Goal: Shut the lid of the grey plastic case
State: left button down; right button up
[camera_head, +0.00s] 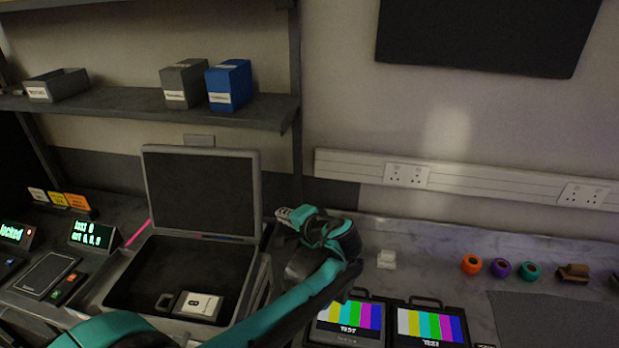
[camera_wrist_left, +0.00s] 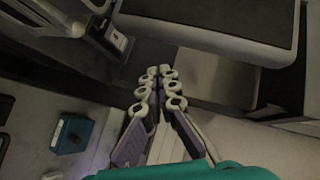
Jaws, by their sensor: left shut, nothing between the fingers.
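The grey plastic case (camera_head: 256,292) stands open on the left bench in the head view. Its lid (camera_head: 203,190) is raised nearly upright at the back, with a dark inner face. A white-labelled item (camera_head: 198,306) lies inside the dark case bottom. My left gripper (camera_head: 284,214) is just right of the lid's lower right corner, apart from the lid as far as I can tell. In the left wrist view its fingers (camera_wrist_left: 156,88) are together and empty. A dark panel with a pale rim (camera_wrist_left: 225,22) there looks like the lid. My right gripper is not in view.
A shelf (camera_head: 130,108) with a grey box (camera_head: 184,84) and a blue box (camera_head: 229,85) hangs above the case. Lit displays (camera_head: 90,234) stand to its left. Two colour-bar screens (camera_head: 428,323) and several tape rolls (camera_head: 471,265) are on the right bench.

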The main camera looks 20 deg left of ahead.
aim_at(262, 184)
pick_arm(q)
jog(key=w+d+r+m+t+y+p, duration=0.15)
jog(key=w+d+r+y, duration=0.3)
jog(key=w, duration=0.45)
jog(key=shift+t, duration=0.35)
jog(key=s+a, duration=0.1)
jog(key=a, duration=0.3)
jog(key=s+a, duration=0.1)
jog(key=a, duration=0.4)
jog(key=s+a, duration=0.1)
jog(key=a, duration=0.4)
jog(key=shift+a+r, duration=0.2)
jog(key=shift+s+d, duration=0.1)
jog(key=shift+s, duration=0.05)
jog(key=shift+s+d, duration=0.25)
jog(key=shift+s, duration=0.85)
jog(key=shift+s+d, duration=0.2)
jog(key=shift+s, duration=0.9)
jog(key=shift+s+d, duration=0.25)
jog(key=shift+s, duration=0.85)
